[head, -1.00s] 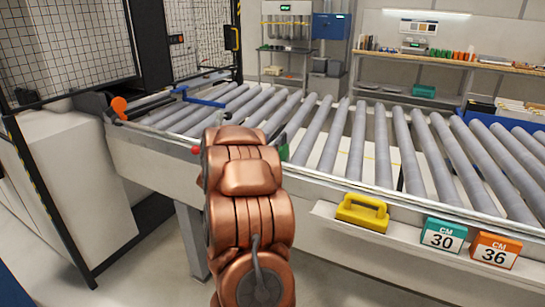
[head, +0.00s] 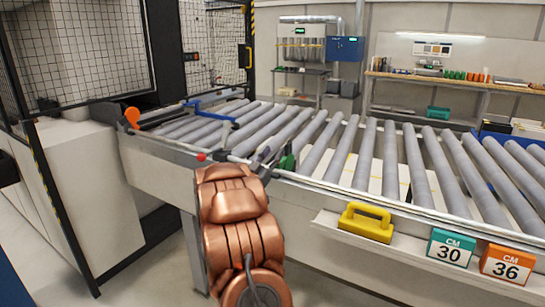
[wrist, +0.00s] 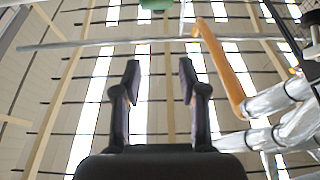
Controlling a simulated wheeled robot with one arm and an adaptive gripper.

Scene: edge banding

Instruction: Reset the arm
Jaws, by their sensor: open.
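My copper-coloured arm (head: 240,235) stands in front of the roller conveyor in the head view. My dark gripper (head: 264,165) shows partly beyond it, by the conveyor's near edge, with much of it hidden by the arm. In the wrist view my gripper (wrist: 158,78) has its two black fingers well apart, with nothing between them. Behind the fingers is what looks like the ceiling, with bright light strips.
The conveyor's grey rollers (head: 364,155) run across the view. On its front ledge are a yellow handled block (head: 367,222), a teal "30" box (head: 450,248) and an orange "36" box (head: 506,264). A mesh cage (head: 75,50) stands left. Shelves (head: 460,80) stand behind.

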